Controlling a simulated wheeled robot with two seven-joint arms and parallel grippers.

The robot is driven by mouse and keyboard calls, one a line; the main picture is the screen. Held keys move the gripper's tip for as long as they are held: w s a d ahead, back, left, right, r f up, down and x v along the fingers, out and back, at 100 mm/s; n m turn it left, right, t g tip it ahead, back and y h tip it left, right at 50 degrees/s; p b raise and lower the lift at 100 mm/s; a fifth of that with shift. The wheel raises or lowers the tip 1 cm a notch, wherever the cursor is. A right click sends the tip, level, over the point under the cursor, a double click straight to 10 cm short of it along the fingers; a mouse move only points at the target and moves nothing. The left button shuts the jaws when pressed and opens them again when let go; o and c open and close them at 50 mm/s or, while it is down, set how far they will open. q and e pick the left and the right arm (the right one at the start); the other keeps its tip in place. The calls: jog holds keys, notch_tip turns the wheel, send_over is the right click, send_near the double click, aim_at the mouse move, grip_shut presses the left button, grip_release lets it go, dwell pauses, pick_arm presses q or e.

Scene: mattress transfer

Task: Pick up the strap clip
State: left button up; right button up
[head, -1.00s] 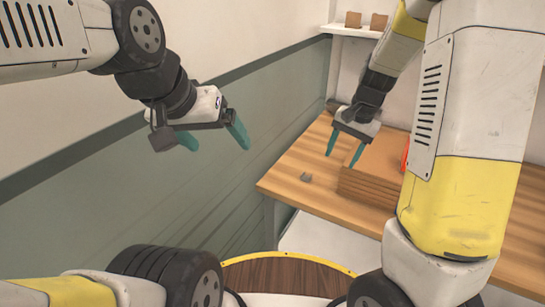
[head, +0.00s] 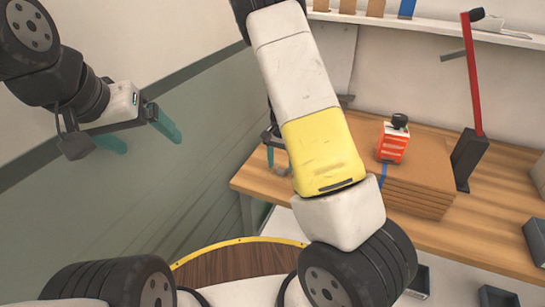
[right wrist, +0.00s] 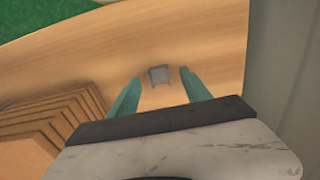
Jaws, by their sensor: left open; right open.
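The strap clip, a small grey bracket-like piece (right wrist: 159,75), lies on the wooden table (right wrist: 215,60) in the right wrist view. My right gripper (right wrist: 161,84) is open, its two teal fingers pointing toward the clip with one on either side of it in the picture. I cannot tell how high the fingertips are above the table. In the head view my right gripper (head: 279,162) is partly hidden behind my right arm, near the table's left end. My left gripper (head: 152,145) is open and empty, in front of the wall, away from the table.
A stack of brown cardboard sheets (head: 420,205) lies right of my right gripper, with a blue strap and an orange-red device (head: 393,142) on top. A white shelf (head: 450,30) runs along the back wall.

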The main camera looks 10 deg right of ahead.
jog(key=shift+f, duration=0.5)
grip_shut()
